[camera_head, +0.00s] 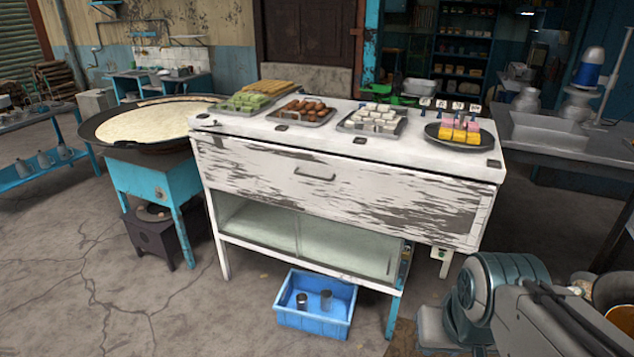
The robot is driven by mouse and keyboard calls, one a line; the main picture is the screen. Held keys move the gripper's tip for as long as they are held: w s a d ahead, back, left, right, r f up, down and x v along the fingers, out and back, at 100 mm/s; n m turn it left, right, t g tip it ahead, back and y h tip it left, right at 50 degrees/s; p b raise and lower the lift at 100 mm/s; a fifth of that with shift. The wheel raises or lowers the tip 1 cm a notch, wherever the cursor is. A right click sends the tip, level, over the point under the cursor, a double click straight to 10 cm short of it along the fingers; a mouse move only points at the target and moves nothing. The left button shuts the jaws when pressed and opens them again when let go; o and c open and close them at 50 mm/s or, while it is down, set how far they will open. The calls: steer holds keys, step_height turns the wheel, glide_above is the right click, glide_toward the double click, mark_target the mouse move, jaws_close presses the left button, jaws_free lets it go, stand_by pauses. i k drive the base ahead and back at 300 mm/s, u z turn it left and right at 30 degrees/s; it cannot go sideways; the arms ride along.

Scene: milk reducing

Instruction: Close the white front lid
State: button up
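The white front lid (345,195) is the wide, worn front panel of the white counter (240,124), with paint flaking to grey. It stands near upright just below the counter top, with a dark line along its upper edge. I cannot tell whether a small gap is left there. A metal handle (315,174) sits near its upper middle, and nothing touches it. Part of my arm shows at the lower right, apart from the lid. My gripper is not clearly visible in this view.
Trays of sweets, such as the brown ones (300,111), and a black plate (460,143) stand on the counter. A blue crate (316,302) lies on the floor below its front. A large round pan (100,137) stands left; a grey table (555,140) stands right.

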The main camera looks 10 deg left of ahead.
mark_target(435, 209)
steer(key=z, duration=0.05)
steer(key=i, duration=0.6)
steer(key=u, duration=0.6)
steer(key=i, duration=0.55)
steer(key=u, duration=0.6)
